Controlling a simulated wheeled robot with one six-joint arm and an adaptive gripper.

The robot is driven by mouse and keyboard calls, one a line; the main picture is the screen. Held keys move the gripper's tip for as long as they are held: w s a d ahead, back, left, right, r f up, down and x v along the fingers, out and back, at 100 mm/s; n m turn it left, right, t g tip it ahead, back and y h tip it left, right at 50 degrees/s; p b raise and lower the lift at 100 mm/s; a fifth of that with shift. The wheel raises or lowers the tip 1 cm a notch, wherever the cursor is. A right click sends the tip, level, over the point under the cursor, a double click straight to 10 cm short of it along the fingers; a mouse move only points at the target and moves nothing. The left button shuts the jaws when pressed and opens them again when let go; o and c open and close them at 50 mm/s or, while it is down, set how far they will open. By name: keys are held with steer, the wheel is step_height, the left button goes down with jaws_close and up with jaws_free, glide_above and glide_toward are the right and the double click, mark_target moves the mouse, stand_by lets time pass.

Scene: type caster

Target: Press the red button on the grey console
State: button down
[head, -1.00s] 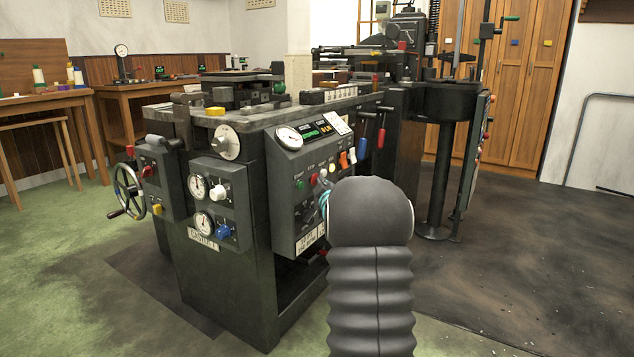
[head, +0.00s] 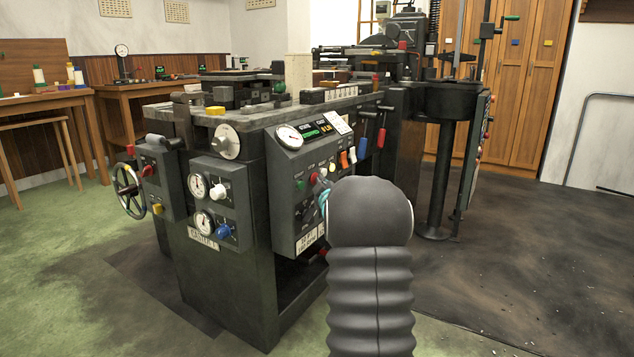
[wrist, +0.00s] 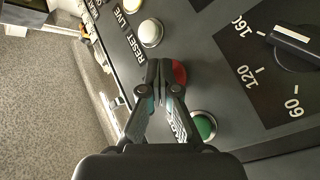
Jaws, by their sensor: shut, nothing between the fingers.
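The grey console (head: 284,185) is the sloped panel on the side of the dark caster machine. Its red button (head: 314,178) shows in the head view just left of my arm. In the wrist view the red button (wrist: 180,73) is partly hidden behind my fingertips, with its right side showing. My gripper (wrist: 160,78) is shut and empty, its tips over the left part of the button. I cannot tell whether they touch it. In the head view my own arm hides most of the gripper.
A green button (wrist: 203,127) lies below the red one in the wrist view, and a white button (wrist: 150,32) above. A black dial knob (wrist: 294,37) is to the right. Red and blue handled levers (head: 372,130) stick out at the console's upper right.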

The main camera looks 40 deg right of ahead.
steer(key=shift+w+a, duration=0.15)
steer(key=shift+w, duration=0.2)
steer(key=shift+s+b, duration=0.25)
steer(key=shift+b, duration=0.5)
steer(key=shift+s, duration=0.1)
steer(key=s+d+b, duration=0.1)
steer(key=s+d, duration=0.1)
steer(key=s, duration=0.3)
steer(key=shift+s+d, duration=0.25)
steer(key=shift+s, duration=0.05)
stand_by(0.7)
